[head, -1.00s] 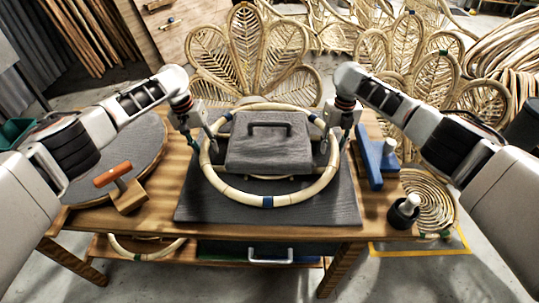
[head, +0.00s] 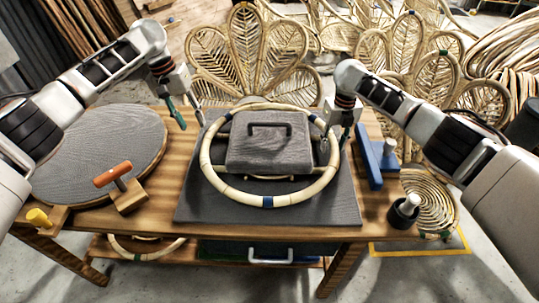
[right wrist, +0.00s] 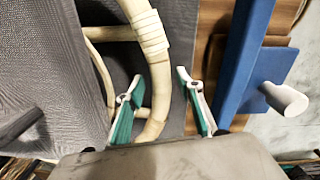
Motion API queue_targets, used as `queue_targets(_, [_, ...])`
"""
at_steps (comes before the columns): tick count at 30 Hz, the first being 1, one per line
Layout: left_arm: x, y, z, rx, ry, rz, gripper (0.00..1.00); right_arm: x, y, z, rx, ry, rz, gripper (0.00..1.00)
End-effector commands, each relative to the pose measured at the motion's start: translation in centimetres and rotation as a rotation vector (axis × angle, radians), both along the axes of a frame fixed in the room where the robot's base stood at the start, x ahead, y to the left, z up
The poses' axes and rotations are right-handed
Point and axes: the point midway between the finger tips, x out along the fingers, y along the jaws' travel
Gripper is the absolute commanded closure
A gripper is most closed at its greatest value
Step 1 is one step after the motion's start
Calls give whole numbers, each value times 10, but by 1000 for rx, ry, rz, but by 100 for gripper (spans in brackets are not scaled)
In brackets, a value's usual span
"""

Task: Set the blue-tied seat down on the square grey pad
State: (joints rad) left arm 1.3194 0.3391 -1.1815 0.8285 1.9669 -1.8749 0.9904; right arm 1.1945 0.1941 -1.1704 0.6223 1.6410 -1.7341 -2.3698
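The blue-tied seat, a pale rattan ring (head: 235,193) with blue wraps, lies over the square grey pad (head: 300,211) on the wooden table. It surrounds a grey block with a dark handle (head: 268,153). Whether its whole underside touches the pad is unclear. My left gripper (head: 188,117) is open and empty, up and left of the ring, apart from it. My right gripper (head: 335,147) is at the ring's right side. In the right wrist view its fingers (right wrist: 158,88) are spread, with the ring's tube (right wrist: 158,116) passing between them.
A blue clamp-like fixture (head: 370,162) stands close right of the pad. A round grey board (head: 100,145) and an orange-handled tool (head: 113,175) are on the left. A rattan coil (head: 432,200) lies at right. Leafy rattan backs (head: 255,55) stand behind the table.

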Motion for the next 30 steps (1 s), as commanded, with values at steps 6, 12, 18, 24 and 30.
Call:
queue_targets(6, [0,0,0,0,0,0,65,1,-1,40,2,-5,1,63])
queue_targets(12, [0,0,0,0,0,0,65,1,-1,80,1,-5,0,63])
queue_targets(18, [0,0,0,0,0,0,65,1,-1,106,0,-3,0,63])
queue_targets(24, [0,0,0,0,0,0,65,0,-2,114,-1,-2,0,63])
queue_targets(30, [0,0,0,0,0,0,65,0,-2,114,-1,-2,0,63])
